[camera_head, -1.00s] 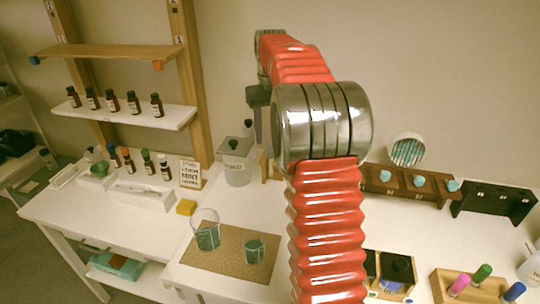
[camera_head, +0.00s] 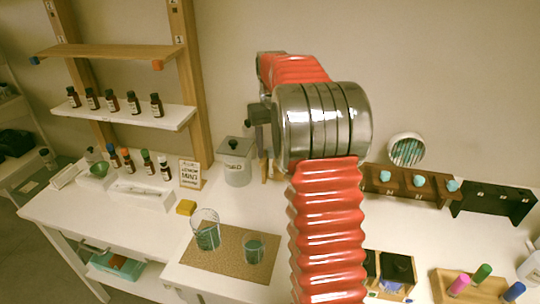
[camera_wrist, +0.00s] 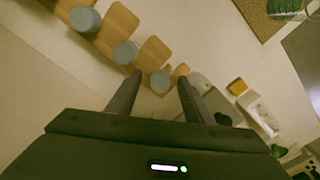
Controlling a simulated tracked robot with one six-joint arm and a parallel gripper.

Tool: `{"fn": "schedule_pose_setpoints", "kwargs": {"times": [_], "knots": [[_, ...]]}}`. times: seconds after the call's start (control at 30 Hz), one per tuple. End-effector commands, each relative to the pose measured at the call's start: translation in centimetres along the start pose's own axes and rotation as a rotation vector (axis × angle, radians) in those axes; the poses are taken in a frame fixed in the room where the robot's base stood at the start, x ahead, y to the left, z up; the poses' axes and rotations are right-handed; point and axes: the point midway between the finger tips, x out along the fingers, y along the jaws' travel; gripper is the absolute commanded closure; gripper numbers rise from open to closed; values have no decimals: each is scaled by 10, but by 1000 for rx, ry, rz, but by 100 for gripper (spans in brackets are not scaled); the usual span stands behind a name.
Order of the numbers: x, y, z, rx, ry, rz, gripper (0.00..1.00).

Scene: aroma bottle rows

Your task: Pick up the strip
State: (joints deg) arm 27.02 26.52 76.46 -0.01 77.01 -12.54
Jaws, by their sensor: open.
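I cannot pick out a single loose strip with certainty. A round white holder (camera_head: 406,150) with teal, strip-like lines inside stands at the back right in the head view. My gripper (camera_wrist: 160,77) is open in the wrist view, its two dark fingers apart with nothing held between them. Its fingertips overlap the end of a wooden rack (camera_wrist: 122,22) with grey round pieces; I cannot tell whether they touch. In the head view the gripper is largely hidden behind my arm, near the lidded jar (camera_head: 237,162).
A cork mat (camera_head: 222,274) holds two glasses, with a yellow block (camera_head: 186,208) behind it. A brown rack (camera_head: 400,186) with teal pieces stands at the back right. A lemon mint sign (camera_head: 191,174) and bottles are on the left.

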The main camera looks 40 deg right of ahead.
Motion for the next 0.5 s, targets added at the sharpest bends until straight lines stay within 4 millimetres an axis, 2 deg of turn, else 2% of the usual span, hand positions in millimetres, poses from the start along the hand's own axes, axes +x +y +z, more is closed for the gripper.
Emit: {"fn": "schedule_pose_setpoints", "kwargs": {"times": [0.2, 0.5], "knots": [[0, 0, 0, 0, 0, 0, 54], [0, 0, 0, 0, 0, 0, 75]]}}
